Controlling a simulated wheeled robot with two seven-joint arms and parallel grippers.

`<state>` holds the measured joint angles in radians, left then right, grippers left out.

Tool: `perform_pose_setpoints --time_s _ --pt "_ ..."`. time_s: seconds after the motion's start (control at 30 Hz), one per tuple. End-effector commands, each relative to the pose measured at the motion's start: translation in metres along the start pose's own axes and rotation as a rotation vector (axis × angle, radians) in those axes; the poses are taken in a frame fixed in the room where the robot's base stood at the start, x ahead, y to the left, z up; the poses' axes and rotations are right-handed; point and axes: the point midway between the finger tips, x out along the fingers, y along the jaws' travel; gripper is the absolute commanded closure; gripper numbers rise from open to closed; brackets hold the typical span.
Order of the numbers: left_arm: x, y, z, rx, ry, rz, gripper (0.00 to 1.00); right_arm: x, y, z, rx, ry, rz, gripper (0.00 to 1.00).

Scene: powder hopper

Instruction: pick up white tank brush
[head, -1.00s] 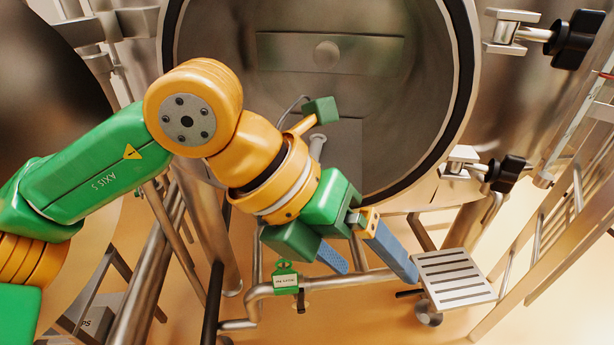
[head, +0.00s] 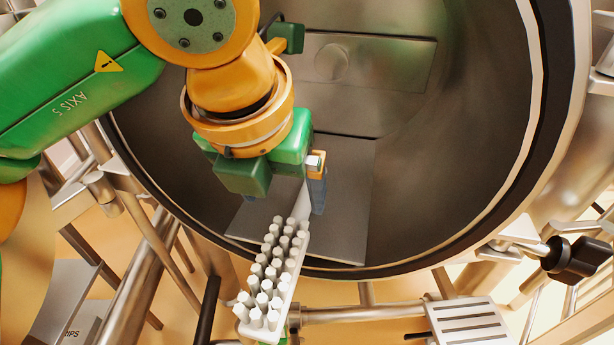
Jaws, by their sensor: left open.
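The white tank brush (head: 270,278) shows its rows of thick white bristles towards me. It slants from the lower rim of the round opening down and left. Its narrow handle (head: 303,207) runs up to my left gripper (head: 306,192). The gripper is open, with one blue finger just right of the handle. My right gripper is out of view.
The hopper's round opening (head: 545,110) has a dark seal and a thick metal rim around my left gripper. A flat grey plate (head: 345,205) lies inside. A clamp with a black knob (head: 570,260) juts out at right. A slotted step (head: 470,322) is below.

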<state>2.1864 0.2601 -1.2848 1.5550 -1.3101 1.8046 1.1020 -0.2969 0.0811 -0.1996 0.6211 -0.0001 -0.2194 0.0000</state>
Motion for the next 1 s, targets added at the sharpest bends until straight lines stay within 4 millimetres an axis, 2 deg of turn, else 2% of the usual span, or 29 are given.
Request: perform_pose_setpoints --time_s 0.17,0.3,0.4,0.5,0.67,1.0 --pt "0.019 -0.002 -0.001 0.003 0.003 0.001 0.10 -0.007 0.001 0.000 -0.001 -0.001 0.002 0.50" --pt "0.044 -0.009 -0.005 0.005 0.006 -0.001 0.10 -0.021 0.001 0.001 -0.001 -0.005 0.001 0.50" --pt "0.062 -0.009 -0.006 0.002 0.005 -0.001 0.10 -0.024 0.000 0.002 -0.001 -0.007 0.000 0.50" --pt "0.070 -0.009 -0.006 0.001 0.003 -0.003 0.10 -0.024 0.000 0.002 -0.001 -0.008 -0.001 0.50" --pt "0.071 -0.009 -0.006 0.001 0.002 -0.003 0.10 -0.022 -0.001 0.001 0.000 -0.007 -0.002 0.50" --pt "0.070 -0.009 -0.006 0.002 0.001 -0.002 1.00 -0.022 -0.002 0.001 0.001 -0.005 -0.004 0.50"
